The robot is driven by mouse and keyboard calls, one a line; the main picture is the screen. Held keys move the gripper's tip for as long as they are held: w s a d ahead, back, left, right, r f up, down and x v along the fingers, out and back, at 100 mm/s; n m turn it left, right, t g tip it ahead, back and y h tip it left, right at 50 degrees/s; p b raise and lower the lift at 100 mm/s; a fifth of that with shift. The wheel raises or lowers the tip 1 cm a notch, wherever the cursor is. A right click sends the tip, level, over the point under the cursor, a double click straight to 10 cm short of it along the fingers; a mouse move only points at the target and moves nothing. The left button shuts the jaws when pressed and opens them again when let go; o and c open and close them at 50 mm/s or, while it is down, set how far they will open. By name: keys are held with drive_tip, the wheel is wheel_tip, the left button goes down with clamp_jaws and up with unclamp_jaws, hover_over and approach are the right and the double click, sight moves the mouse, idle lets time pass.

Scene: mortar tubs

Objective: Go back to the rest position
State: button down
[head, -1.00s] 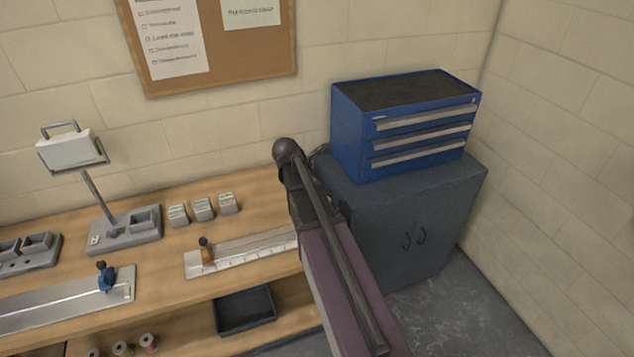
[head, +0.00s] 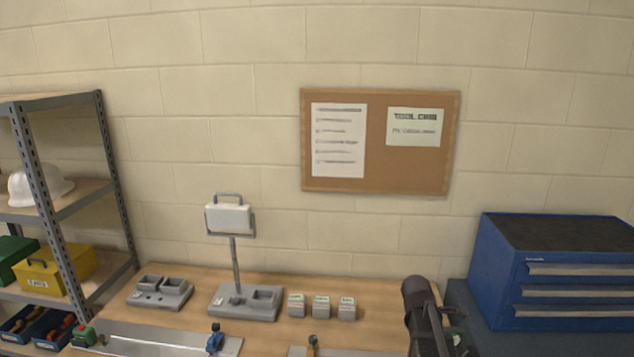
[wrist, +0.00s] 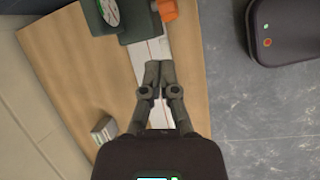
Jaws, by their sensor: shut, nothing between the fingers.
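My gripper (wrist: 153,80) shows in the wrist view with its two dark fingers together and nothing between them. It is over the wooden bench (wrist: 75,75), above a pale strip that runs along the bench. In the head view only part of my arm shows at the lower right, in front of the bench (head: 385,290); the fingers are not visible there.
A blue drawer chest (head: 500,265) stands right of my arm. A shelf rack (head: 75,205) is at left. A dark case (wrist: 290,35) shows over the floor.

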drive_tip(key=s+a+f+m+y+b, duration=0.5)
drive_tip(key=s+a+f+m+b, duration=0.3)
drive_tip(key=s+a+m, duration=0.5)
wheel_tip(320, 180, down, 2)
drive_tip(key=a+m, duration=0.1)
drive_tip(key=a, duration=0.2)
drive_tip(key=shift+f+g, duration=0.15)
drive_tip(key=shift+g, duration=0.15)
drive_tip(key=shift+d, duration=0.1)
idle(0.6)
